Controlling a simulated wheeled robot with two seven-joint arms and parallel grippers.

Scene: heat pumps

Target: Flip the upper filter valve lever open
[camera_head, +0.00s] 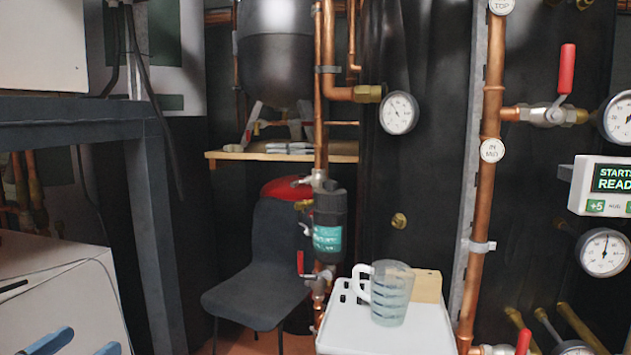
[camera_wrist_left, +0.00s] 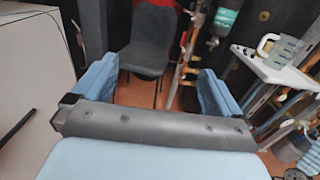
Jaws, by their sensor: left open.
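The filter (camera_head: 329,240) is a black cylinder with a teal label on a vertical copper pipe, right of centre in the head view; its teal part also shows in the left wrist view (camera_wrist_left: 221,20). The upper valve (camera_head: 318,179) sits just above it; I cannot clearly make out its lever or its position. Below the filter, a valve has a red lever (camera_head: 300,262) pointing up. My left gripper (camera_head: 80,347) is at the bottom left, far from the filter. In the left wrist view its two blue fingers (camera_wrist_left: 155,88) are wide apart with nothing between them. My right gripper is out of view.
A dark chair (camera_head: 262,255) stands left of the filter. A white cart (camera_head: 385,335) with a measuring jug (camera_head: 390,292) stands in front right of it. A grey metal frame (camera_head: 155,220) and white cabinet (camera_head: 60,290) are at the left. Gauges and red-levered valves line the right.

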